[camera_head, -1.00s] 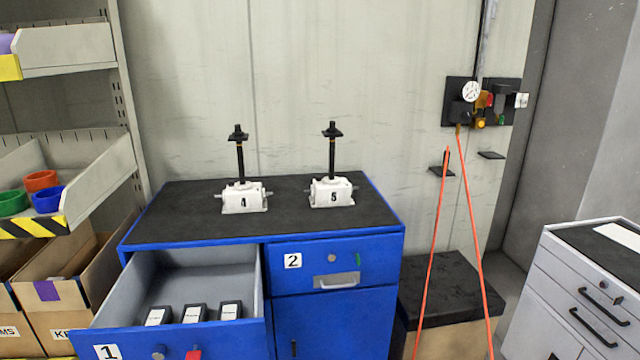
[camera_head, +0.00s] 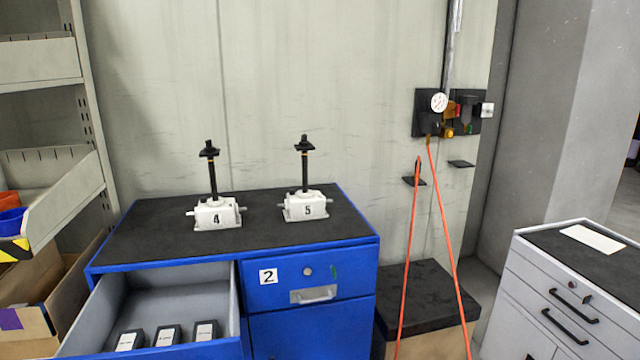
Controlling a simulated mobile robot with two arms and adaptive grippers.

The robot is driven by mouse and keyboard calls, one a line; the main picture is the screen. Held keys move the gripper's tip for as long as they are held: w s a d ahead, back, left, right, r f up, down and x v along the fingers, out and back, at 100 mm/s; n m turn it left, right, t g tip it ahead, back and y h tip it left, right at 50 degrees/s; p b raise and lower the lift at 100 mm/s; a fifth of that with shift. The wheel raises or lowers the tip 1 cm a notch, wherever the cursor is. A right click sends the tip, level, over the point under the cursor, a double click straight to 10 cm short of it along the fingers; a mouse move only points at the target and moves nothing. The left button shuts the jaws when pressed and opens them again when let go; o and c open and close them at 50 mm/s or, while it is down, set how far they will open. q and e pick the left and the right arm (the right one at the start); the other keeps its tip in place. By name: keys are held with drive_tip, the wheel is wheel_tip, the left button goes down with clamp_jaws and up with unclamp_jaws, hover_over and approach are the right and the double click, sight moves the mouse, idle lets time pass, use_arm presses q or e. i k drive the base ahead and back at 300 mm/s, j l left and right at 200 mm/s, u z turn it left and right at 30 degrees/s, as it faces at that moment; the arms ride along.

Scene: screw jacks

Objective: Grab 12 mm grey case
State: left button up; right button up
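Three small dark cases with white labels lie in a row near the front of the open drawer (camera_head: 195,290): a left case (camera_head: 128,341), a middle case (camera_head: 167,336) and a right case (camera_head: 205,331). Their label text is too small to read, so I cannot tell which is the 12 mm one. The drawer is the left one of the blue cabinet (camera_head: 312,325) and is pulled out. Neither of my grippers is in view.
Two white screw jacks, number 4 (camera_head: 216,213) and number 5 (camera_head: 305,206), stand on the cabinet's black top. Shelves with bins (camera_head: 60,190) are at the left. Orange hoses (camera_head: 444,215) hang over a black-topped box (camera_head: 428,298). A grey drawer unit (camera_head: 560,300) stands at the right.

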sight(205, 330)
drive_tip(key=i+j+u, duration=0.25)
drive_tip(key=u, duration=0.25)
drive_tip(key=i+u, duration=0.45)
drive_tip(key=k+j, duration=0.05)
